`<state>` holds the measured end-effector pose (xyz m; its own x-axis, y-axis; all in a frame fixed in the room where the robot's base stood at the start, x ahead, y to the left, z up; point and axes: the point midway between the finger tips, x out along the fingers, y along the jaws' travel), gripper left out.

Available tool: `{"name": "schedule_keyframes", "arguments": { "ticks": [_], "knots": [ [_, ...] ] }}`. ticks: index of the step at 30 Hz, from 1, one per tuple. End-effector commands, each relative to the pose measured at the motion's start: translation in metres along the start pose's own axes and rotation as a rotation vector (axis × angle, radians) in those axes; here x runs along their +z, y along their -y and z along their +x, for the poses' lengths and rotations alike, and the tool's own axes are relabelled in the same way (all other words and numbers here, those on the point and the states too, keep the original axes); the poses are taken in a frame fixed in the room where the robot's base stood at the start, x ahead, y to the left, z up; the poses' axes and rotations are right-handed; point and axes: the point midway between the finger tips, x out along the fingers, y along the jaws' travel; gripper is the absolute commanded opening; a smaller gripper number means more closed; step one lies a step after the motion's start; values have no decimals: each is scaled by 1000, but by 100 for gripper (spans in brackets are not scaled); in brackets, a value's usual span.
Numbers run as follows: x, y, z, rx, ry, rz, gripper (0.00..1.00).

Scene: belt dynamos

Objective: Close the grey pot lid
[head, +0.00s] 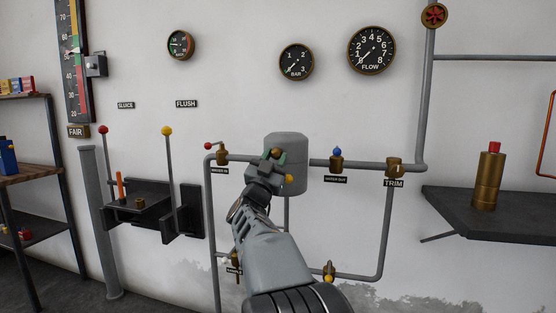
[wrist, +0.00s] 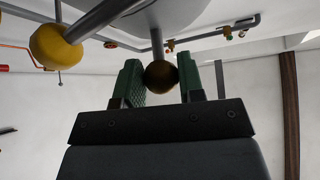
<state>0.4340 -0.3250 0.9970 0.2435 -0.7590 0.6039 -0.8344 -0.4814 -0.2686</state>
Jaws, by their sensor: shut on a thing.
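The grey pot (head: 286,143) is a smooth cylinder set in the grey pipework on the wall, with a smooth, rounded top. Whether its lid stands open or closed I cannot tell. My gripper (head: 275,156) is in front of the pot's left side. In the wrist view its green fingers (wrist: 160,80) are around a dark brown ball knob (wrist: 160,75), which also shows in the head view (head: 276,152).
A red-ended valve (head: 222,155) is left of the pot and a blue-topped valve (head: 337,160) is right of it. Two upright levers with red (head: 103,130) and yellow (head: 167,131) balls stand farther left. A dark shelf (head: 500,222) with a brass cylinder (head: 488,182) juts out at right.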

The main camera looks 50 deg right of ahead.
Motion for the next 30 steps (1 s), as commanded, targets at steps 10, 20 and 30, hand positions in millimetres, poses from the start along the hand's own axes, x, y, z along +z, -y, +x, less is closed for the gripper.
{"name": "schedule_keyframes", "arguments": {
  "ticks": [10, 20, 30],
  "knots": [
    [8, -2, -2, 5, 16, -4, 39],
    [4, 3, -3, -3, 10, 3, 60],
    [2, 3, -23, -4, 8, 3, 60]
  ]
}}
